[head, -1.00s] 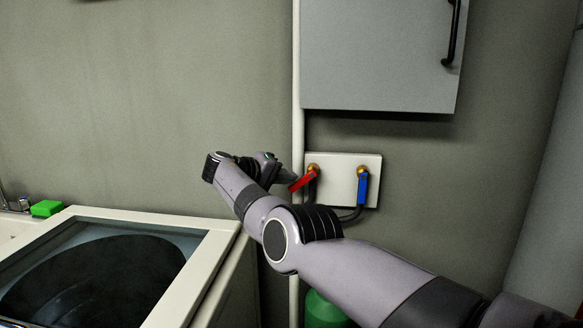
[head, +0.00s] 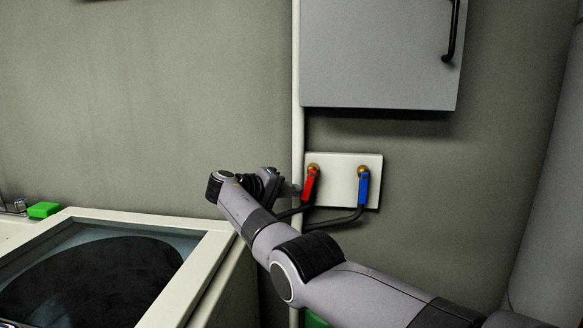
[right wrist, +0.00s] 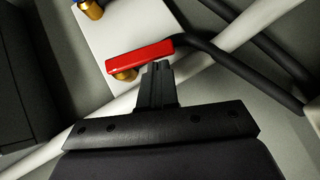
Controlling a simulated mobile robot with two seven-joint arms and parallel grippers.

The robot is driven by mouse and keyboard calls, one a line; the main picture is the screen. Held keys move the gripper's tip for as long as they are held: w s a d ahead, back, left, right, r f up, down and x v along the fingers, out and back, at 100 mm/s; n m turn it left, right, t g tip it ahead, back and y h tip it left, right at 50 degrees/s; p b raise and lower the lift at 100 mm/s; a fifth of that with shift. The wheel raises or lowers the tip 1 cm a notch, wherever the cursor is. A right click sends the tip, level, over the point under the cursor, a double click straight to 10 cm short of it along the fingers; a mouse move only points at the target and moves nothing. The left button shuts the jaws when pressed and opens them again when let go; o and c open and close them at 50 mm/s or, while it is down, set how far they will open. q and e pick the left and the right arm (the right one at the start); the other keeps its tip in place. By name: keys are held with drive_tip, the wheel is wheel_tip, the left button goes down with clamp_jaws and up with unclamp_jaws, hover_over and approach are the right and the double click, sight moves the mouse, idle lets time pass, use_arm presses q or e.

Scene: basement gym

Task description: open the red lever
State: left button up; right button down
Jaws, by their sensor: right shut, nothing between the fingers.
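The red lever (head: 310,185) is on a brass valve on a white wall plate (head: 342,176). In the head view it hangs nearly straight down, much like the blue lever (head: 363,188) to its right. In the right wrist view the red lever (right wrist: 140,56) lies just beyond my fingertips. My right gripper (head: 292,188) is at the left side of the red lever, with its fingers shut and empty. Its fingertips (right wrist: 156,68) are touching or very close to the lever's lower end; I cannot tell which. My left gripper is not in view.
A grey cabinet (head: 380,50) with a black handle hangs above the plate. A white vertical pipe (head: 298,120) runs left of the plate. Black hoses (head: 335,219) hang below the valves. A top-loading machine (head: 205,262) stands at lower left, with a green block (head: 43,210) behind it.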

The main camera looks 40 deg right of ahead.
drive_tip(key=v, duration=0.7)
drive_tip(key=shift+b, duration=0.45)
drive_tip(key=shift+f, duration=0.1)
